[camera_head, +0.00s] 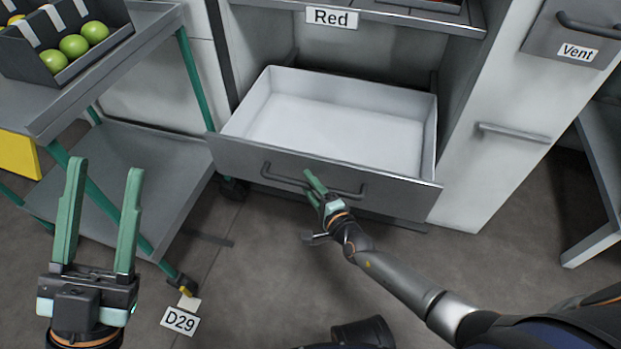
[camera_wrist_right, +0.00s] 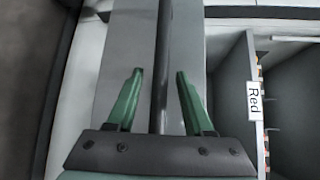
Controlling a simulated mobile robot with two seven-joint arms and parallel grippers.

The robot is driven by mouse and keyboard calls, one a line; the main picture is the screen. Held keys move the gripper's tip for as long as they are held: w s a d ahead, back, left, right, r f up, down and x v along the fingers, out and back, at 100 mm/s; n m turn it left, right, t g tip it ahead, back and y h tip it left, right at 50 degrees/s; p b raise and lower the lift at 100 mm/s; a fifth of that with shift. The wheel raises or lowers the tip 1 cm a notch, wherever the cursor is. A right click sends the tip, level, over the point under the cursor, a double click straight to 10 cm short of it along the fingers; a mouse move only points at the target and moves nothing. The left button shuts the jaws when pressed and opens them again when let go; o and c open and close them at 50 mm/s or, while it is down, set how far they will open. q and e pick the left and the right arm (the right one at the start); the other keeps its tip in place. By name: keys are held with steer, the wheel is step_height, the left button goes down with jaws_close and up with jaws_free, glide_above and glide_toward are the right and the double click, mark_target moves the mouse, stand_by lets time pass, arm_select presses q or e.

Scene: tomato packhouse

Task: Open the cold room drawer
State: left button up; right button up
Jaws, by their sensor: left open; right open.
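The cold room drawer (camera_head: 235,160) is pulled out below the "Red" label (camera_head: 332,18), and its white inside is empty. Its grey front carries a dark bar handle (camera_head: 285,181). My right gripper (camera_head: 310,180) is at the middle of this handle. In the right wrist view the handle bar (camera_wrist_right: 163,60) runs between the two green fingers of my right gripper (camera_wrist_right: 158,95), which are apart with gaps on both sides of the bar. My left gripper (camera_head: 105,165) is open and empty, in front of the cart at the left.
A grey cart (camera_head: 120,185) with green legs stands left of the drawer, bearing a dark box (camera_head: 25,55) of green tomatoes (camera_head: 75,46). A "D29" floor tag (camera_head: 180,320) lies at the lower left.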

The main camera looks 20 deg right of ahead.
jaws_close()
stand_by(0.5)
stand_by(1.0)
